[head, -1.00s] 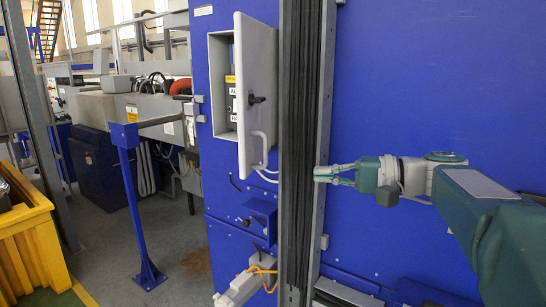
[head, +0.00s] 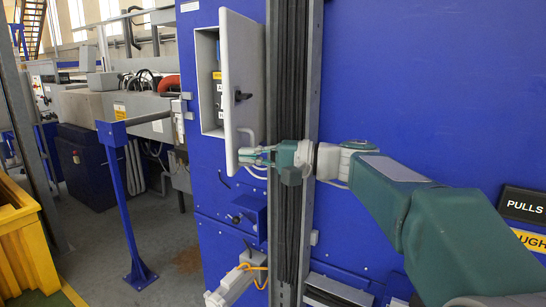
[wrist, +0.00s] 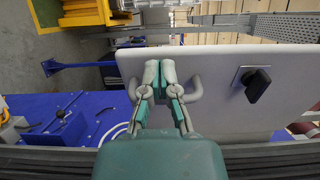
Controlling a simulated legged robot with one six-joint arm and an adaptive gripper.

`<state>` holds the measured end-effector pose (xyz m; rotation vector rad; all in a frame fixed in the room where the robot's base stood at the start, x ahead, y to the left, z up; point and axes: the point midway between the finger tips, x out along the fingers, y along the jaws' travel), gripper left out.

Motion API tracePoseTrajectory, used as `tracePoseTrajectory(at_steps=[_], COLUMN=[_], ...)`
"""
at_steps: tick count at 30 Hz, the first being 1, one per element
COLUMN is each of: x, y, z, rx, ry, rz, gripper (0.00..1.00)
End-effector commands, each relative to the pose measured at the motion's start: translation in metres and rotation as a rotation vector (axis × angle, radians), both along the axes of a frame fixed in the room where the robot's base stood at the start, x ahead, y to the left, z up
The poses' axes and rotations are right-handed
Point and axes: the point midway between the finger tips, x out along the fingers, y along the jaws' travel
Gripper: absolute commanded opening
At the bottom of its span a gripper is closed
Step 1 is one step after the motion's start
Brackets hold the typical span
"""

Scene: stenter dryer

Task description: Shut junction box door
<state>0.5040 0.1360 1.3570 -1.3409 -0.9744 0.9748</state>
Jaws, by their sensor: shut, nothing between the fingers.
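The junction box door (head: 241,90) is a light grey panel, standing open and swung out from its box (head: 208,80) on the blue machine wall. It has a black latch (head: 242,96) and a grey bar handle (head: 247,134) near its lower end. My gripper (head: 252,155) is shut and empty, at the door's lower part just by the handle. In the wrist view the door (wrist: 225,75) fills the right middle, with the black latch (wrist: 256,84) on it. My fingertips (wrist: 160,72) overlap the door's lower end beside the handle (wrist: 193,88); I cannot tell whether they touch it.
A dark vertical cable track (head: 287,90) runs beside the box, close behind my gripper. A blue post (head: 128,200) with a rail stands at left. A yellow bin (head: 25,235) is at far left. A small blue bracket (head: 247,212) sits below the door.

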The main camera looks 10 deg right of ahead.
Motion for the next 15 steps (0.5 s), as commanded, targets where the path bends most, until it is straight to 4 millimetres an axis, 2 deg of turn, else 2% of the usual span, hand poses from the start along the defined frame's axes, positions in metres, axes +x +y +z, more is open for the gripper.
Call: tracePoseTrajectory(at_steps=[4,15], x=[0.0027,0.0030], y=[0.0081,0.0088], z=[-0.0001,0.0001], rx=[0.000,0.000], ry=[0.000,0.000], rz=[0.000,-0.003], gripper=[0.00,0.00])
